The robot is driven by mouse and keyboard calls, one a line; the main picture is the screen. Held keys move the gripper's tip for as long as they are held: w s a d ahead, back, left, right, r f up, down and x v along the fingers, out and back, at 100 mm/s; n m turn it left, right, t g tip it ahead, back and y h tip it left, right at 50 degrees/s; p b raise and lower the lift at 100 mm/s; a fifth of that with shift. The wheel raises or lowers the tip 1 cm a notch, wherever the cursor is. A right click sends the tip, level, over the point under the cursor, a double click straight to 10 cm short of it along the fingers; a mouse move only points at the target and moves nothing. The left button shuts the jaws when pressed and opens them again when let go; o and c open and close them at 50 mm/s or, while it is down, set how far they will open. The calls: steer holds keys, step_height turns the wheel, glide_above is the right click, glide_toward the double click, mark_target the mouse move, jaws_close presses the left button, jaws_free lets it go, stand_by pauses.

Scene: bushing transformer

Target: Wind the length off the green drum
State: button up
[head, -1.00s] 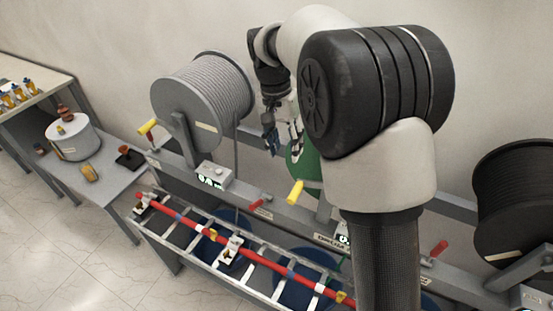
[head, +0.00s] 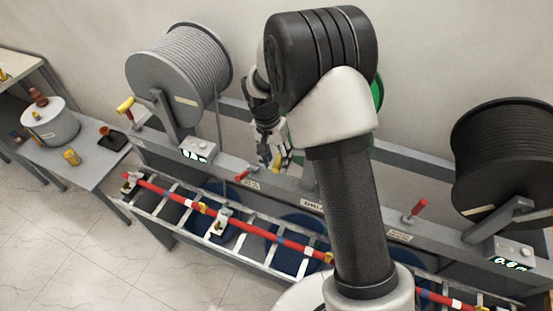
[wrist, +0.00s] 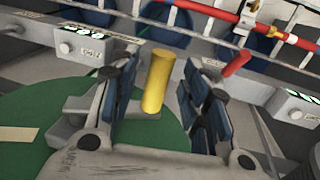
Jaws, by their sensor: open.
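The green drum (head: 377,92) is mostly hidden behind my arm in the head view. Its green side (wrist: 50,125) fills the lower left of the wrist view, with a pale label on it. A yellow crank handle (wrist: 157,82) stands up between the two blue-padded fingers of my gripper (wrist: 163,105). The fingers are open, with a clear gap to the handle on the right and a narrower one on the left. In the head view my gripper (head: 270,152) is by the yellow handle (head: 277,163), partly hidden by my arm.
A grey drum (head: 170,85) stands left and a black drum (head: 505,150) right. Red levers (head: 416,210) and counter boxes (head: 197,151) line the rail. A ladder-like tray (head: 262,250) with a red cable lies in front, above blue bins. Open floor is at lower left.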

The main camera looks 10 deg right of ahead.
steer(key=shift+f, duration=0.45)
jaws_close()
stand_by(0.3)
